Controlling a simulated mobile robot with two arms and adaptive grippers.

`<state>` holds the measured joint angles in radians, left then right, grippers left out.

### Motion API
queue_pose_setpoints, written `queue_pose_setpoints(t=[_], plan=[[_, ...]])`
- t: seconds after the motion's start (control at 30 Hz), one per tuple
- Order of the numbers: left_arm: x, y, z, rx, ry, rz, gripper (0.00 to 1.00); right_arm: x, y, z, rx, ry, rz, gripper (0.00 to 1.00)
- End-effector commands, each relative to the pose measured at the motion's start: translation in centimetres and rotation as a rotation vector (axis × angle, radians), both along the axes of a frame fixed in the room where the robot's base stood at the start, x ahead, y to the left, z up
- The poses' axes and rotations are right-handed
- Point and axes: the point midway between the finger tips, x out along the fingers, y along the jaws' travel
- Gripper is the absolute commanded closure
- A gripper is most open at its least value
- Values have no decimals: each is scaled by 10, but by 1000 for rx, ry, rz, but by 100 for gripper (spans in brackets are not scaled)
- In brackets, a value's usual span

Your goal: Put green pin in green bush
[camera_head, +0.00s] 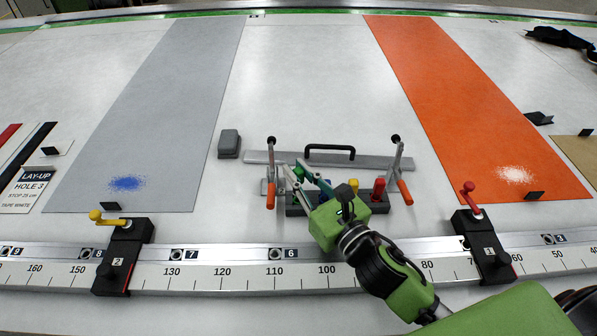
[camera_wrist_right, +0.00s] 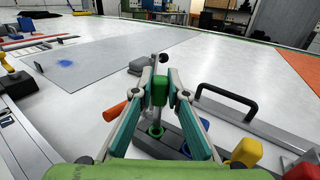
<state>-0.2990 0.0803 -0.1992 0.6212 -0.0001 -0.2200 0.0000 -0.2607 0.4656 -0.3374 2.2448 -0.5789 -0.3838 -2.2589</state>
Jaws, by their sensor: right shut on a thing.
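My right gripper (camera_head: 300,171) is over the left end of a dark block (camera_head: 295,209). In the right wrist view its fingertips (camera_wrist_right: 160,90) are shut on the green pin (camera_wrist_right: 159,92). My left gripper is in neither view.
A yellow pin (camera_head: 353,184) and a red pin (camera_head: 379,189) stand farther right along the block. Toggle clamps with orange handles (camera_head: 405,192) flank it. A grey bar with a black handle (camera_head: 330,148) lies behind. A numbered rail (camera_head: 220,270) runs in front.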

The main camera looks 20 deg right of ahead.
Motion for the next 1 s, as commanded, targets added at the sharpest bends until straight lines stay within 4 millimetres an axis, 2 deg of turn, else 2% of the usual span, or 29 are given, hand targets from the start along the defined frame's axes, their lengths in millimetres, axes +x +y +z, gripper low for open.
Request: queue_pose_setpoints(t=[1.0], plan=[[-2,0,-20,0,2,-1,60,0,0,-27,0,0,1,100]])
